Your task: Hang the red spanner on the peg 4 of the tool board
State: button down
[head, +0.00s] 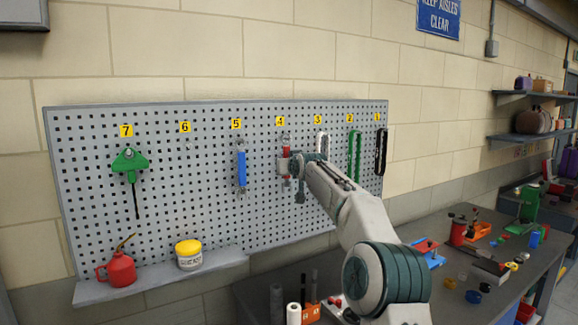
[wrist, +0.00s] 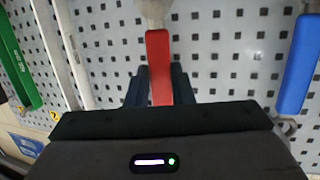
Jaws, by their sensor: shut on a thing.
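The red spanner (head: 286,166) hangs upright in front of the tool board (head: 215,200), under the yellow label 4 (head: 280,121). Its metal upper end is close to peg 4; I cannot tell whether it is on the peg. My gripper (head: 291,168) is at the board, shut on the spanner's red handle. In the wrist view the red handle (wrist: 159,62) runs between the dark fingers (wrist: 158,88). Its metal end goes out of the top of that view. The lower part of the spanner is partly hidden by my gripper.
A blue spanner (head: 241,170) hangs under label 5, left of my gripper. A white tool (head: 322,144) is under label 3 close on the right, with a green one (head: 355,155) and a black one (head: 381,150) beyond. Under label 6 no tool hangs. A green tool (head: 130,165) hangs under 7.

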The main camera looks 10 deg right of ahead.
jog(key=shift+d, duration=0.1)
jog(key=c, duration=1.2)
grip_release()
jog(key=shift+s, duration=0.15)
jog(key=b+v, duration=0.8)
jog(key=v, duration=0.5)
jog(key=s+a+f+g+h, duration=0.1)
jog(key=s+a+f+g, duration=0.35)
jog(key=s+f, duration=0.65)
jog(key=s+d+f+g, duration=0.1)
jog(key=s+f+g, duration=0.1)
jog(key=s+f, duration=0.6)
jog(key=s+d+f+m+g, duration=0.1)
jog(key=s+f+g, duration=0.2)
jog(key=s+f, duration=0.5)
jog(key=s+d+f+g+h, duration=0.1)
jog(key=s+f, duration=0.7)
jog(key=s, duration=0.9)
jog(key=shift+s+d+f+m+g, duration=0.35)
jog(key=shift+d+g, duration=0.2)
jog(key=shift+g, duration=0.2)
